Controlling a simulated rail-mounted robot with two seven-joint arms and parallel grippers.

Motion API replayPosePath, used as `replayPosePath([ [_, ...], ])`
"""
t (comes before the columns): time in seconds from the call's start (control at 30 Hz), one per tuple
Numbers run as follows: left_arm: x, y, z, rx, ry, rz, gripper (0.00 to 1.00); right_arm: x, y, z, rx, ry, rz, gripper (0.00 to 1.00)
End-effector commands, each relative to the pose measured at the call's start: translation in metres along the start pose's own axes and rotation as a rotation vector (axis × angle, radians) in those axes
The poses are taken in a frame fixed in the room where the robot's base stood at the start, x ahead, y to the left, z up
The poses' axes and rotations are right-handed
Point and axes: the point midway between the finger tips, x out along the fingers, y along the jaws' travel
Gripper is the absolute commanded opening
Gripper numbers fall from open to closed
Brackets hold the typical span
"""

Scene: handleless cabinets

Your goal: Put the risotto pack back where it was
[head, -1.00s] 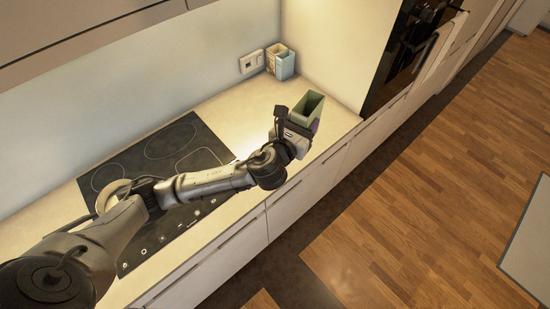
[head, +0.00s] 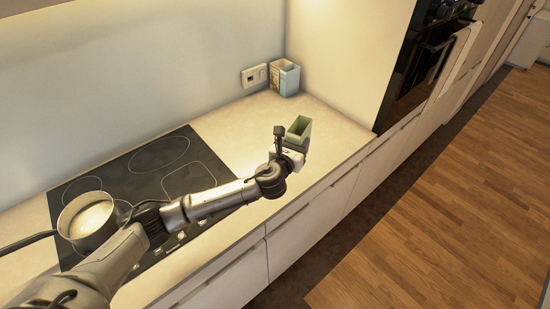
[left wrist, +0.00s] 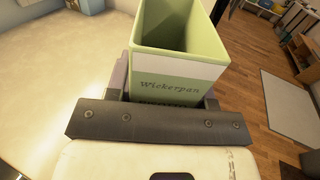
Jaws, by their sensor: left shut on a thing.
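A green, open-topped pack (head: 299,129) is in my left gripper (head: 292,152), over the counter right of the hob. In the left wrist view the pack (left wrist: 178,60) reads "Wickerpan" on its pale side; I cannot read the word risotto. My left gripper (left wrist: 160,100) is shut on its lower part, and the pack looks upright. I cannot tell whether its base touches the counter. My right gripper is not in view.
A pan (head: 88,219) sits on the hob (head: 140,178). A tall oven cabinet (head: 352,60) closes the right end. Counter around the pack is clear.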

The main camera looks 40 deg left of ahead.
Motion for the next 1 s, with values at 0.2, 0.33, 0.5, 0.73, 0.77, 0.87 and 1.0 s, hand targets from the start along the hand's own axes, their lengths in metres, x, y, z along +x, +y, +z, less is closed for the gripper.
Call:
replayPosePath([
  [0.2,0.015,0.046,-0.031,0.004,0.001,0.005,0.16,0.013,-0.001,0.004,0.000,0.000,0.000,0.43],
  [0.33,0.022,0.067,-0.043,0.002,0.000,0.003,0.16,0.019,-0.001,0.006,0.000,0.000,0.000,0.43],
  [0.5,0.028,0.084,-0.053,0.002,0.000,0.002,0.16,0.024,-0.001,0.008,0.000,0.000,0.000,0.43],
  [0.73,0.030,0.091,-0.058,0.000,-0.001,0.000,0.16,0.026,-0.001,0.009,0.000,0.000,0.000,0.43],
  [0.77,0.030,0.090,-0.059,0.000,-0.001,0.000,0.16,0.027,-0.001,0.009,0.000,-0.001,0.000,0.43],
  [0.87,0.030,0.090,-0.070,-0.001,0.000,0.000,0.16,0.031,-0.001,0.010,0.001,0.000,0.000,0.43],
  [1.0,0.030,0.090,-0.090,0.000,0.001,0.002,0.16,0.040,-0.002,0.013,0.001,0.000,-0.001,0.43],
])
